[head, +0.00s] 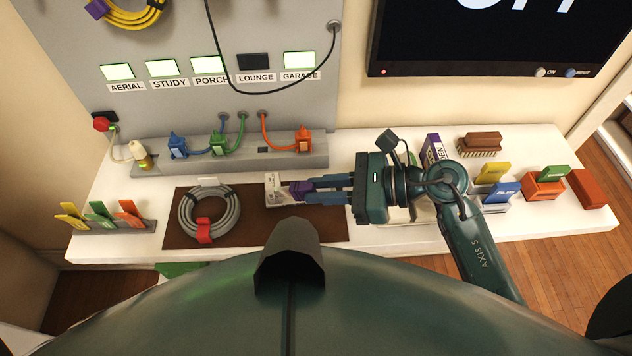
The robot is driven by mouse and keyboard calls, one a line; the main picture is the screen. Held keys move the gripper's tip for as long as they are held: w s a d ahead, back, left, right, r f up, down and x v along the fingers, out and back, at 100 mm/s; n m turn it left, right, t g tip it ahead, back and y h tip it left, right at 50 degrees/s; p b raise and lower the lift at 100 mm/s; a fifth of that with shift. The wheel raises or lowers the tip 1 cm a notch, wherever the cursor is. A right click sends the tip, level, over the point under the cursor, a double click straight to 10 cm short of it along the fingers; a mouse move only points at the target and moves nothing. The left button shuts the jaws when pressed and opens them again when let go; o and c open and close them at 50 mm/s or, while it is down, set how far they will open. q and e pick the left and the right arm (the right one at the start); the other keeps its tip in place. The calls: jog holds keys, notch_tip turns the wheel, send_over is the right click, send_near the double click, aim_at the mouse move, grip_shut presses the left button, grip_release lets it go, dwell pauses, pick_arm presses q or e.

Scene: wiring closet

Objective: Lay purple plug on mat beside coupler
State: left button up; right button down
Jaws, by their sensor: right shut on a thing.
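My right gripper (306,190) reaches in from the right, low over the brown mat (260,235). A grey coiled cable (184,214) with a red clip (204,231) lies on the mat's left part. My left gripper is not in view.
Behind the mat is a grey socket strip (240,157) with blue (178,148), green (219,143) and orange (303,141) plugs. Coloured tags (100,212) stand at left. A brush (480,144) and brick-red blocks (586,188) are at right. The mat's front strip is bare.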

jog(key=f, duration=0.1)
jog(key=b, duration=0.5)
send_over(323, 219)
jog(key=s, duration=0.2)
notch_tip(323, 219, down, 7)
jog(key=shift+w+a+r, duration=0.1)
jog(key=shift+a+r, duration=0.05)
jog(key=shift+f+b, duration=0.6)
jog(key=shift+b, duration=0.05)
jog(key=shift+f, duration=0.2)
pick_arm(q)
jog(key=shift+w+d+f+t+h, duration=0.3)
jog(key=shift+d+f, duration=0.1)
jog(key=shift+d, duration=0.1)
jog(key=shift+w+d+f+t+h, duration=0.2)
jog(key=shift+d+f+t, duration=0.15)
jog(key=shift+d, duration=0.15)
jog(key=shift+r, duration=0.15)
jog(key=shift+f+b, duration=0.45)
jog(key=shift+b, duration=0.1)
pick_arm(e)
jog(key=shift+f, duration=0.3)
jog(key=c, duration=1.8)
grip_release()
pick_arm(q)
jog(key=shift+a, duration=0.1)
pick_arm(e)
jog(key=shift+o, duration=0.2)
